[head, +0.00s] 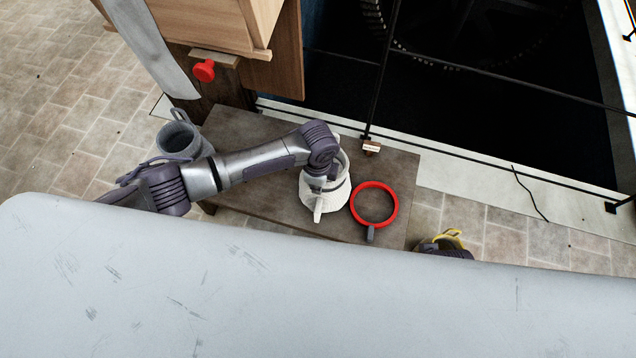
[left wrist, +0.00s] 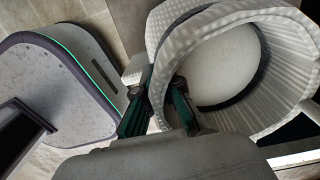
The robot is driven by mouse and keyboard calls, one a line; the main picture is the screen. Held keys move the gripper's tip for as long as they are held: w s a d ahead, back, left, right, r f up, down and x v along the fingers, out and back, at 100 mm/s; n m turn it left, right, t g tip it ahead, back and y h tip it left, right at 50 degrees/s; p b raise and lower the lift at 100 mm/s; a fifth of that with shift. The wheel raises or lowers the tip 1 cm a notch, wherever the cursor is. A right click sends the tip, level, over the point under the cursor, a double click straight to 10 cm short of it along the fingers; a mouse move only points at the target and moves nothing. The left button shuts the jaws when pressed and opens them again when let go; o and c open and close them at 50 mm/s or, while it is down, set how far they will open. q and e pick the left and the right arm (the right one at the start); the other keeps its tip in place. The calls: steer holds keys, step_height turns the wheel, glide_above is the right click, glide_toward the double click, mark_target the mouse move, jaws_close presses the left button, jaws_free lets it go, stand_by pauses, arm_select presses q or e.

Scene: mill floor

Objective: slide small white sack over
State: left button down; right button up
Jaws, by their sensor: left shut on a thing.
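The small white sack (head: 312,208) stands open and upright on a low dark table (head: 262,211), with a rolled rim. My left gripper (head: 322,180) reaches over it from the left and is shut on its rim. In the left wrist view, the sack (left wrist: 288,48) shows its ribbed wall and a pale filling. The two dark green fingers of the left gripper (left wrist: 155,100) have the sack's edge between them. The gripper and wrist hide part of the sack in the head view.
A red ring with a grey handle (head: 394,209) lies just right of the sack. A small labelled block (head: 371,146) sits at the table's back edge. A grey open container (head: 174,141) stands left. A wooden chute with a red knob (head: 204,71) stands behind. Dark fenced machinery lies beyond.

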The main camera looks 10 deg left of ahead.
arm_select(q)
steer(key=c, duration=1.2)
jaws_free()
steer(key=shift+c, duration=0.2)
step_height(320, 180, up, 12)
